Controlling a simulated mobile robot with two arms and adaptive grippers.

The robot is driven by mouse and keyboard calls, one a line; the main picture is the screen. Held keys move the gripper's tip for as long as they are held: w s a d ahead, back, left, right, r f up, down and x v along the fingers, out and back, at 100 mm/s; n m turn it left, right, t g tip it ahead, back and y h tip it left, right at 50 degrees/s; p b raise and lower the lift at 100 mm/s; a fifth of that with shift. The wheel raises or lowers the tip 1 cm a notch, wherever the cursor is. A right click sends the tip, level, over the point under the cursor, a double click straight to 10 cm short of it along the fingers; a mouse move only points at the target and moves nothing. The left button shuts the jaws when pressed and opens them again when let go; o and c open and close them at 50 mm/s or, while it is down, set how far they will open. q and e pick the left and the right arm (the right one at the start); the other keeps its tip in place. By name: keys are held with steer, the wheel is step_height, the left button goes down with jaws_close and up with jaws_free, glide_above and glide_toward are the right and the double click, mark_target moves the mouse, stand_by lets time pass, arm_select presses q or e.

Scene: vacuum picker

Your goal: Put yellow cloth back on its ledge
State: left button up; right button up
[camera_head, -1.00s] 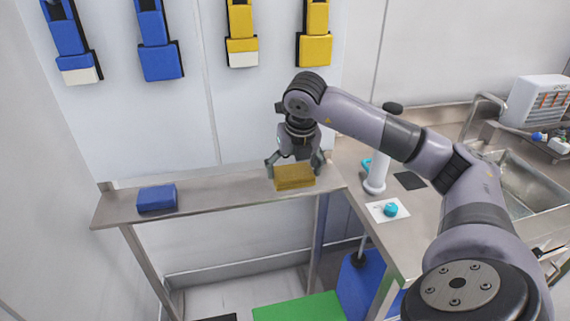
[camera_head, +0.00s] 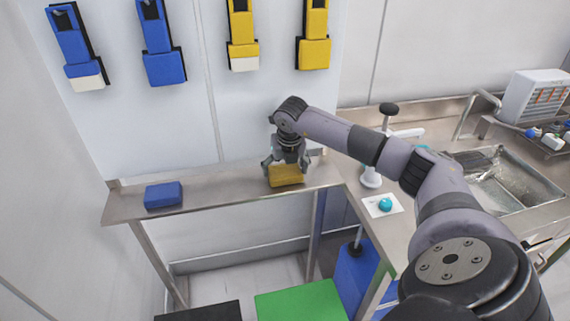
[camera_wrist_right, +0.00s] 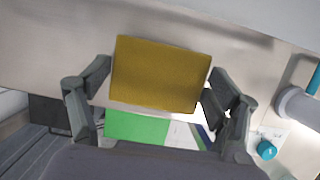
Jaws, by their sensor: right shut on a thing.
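The yellow cloth (camera_head: 286,176) is a folded block at the right part of the metal ledge (camera_head: 232,187), by its front edge. My right gripper (camera_head: 286,168) comes down on it from above, with a finger at each side, and is shut on it. In the right wrist view the cloth (camera_wrist_right: 160,74) lies between the two fingers and the ledge surface (camera_wrist_right: 50,50) is behind it. I cannot tell whether the cloth's underside touches the ledge. My left gripper is not in view.
A blue folded cloth (camera_head: 164,195) lies at the ledge's left end. Blue and yellow holders hang on the wall above. To the right are a counter with a teal-topped item (camera_head: 385,204) and a sink (camera_head: 505,185). A green lid (camera_head: 302,302) and a blue bin (camera_head: 356,280) stand below.

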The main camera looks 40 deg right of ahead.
steer(key=shift+f, duration=0.2)
steer(key=o, duration=0.9)
steer(key=shift+o, duration=0.2)
steer(key=shift+r, duration=0.2)
steer(key=b+v, duration=0.2)
steer(key=v, duration=1)
